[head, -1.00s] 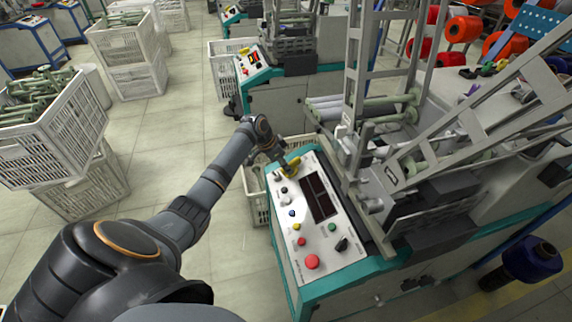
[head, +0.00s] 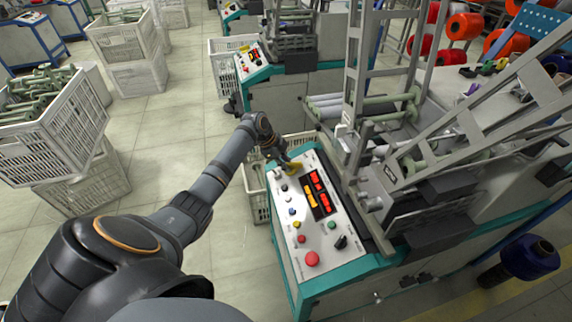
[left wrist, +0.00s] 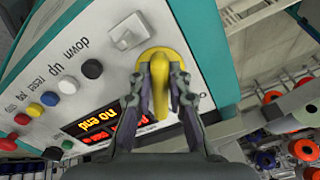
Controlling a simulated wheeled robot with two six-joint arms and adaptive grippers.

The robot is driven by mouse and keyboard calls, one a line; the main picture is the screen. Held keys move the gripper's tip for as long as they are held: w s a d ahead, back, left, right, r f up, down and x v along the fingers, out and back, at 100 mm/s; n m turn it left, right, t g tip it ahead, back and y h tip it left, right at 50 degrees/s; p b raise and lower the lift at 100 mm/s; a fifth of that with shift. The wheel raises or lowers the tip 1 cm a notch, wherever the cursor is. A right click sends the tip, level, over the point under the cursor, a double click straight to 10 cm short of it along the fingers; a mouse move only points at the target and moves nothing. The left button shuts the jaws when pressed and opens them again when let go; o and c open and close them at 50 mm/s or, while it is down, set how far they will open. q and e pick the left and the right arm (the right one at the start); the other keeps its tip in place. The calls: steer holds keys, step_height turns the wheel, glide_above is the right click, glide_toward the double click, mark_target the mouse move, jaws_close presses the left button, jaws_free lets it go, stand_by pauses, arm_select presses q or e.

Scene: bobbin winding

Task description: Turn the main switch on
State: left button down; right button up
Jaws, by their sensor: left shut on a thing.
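The main switch is a yellow rotary knob (head: 295,167) on a round yellow plate, at the far end of the machine's sloping control panel (head: 283,222). In the left wrist view the yellow handle (left wrist: 159,82) points roughly up and down the picture, between the two fingers. My left gripper (left wrist: 160,98) is shut on this handle, one finger on each side. In the head view my left gripper (head: 284,160) partly covers the switch. The panel display (head: 318,194) is lit in red and orange. My right gripper is not in view.
The panel also carries a red button (head: 312,258), a black knob (head: 341,242) and several small coloured buttons. A grey toggle (left wrist: 125,33) sits close beside the main switch. The metal winding frame (head: 352,110) rises just right of the panel. White crates stand left.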

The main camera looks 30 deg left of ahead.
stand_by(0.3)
arm_select(q)
steer(key=c, duration=1.3)
jaws_free()
steer(key=v, duration=1.2)
steer(key=shift+a, duration=0.1)
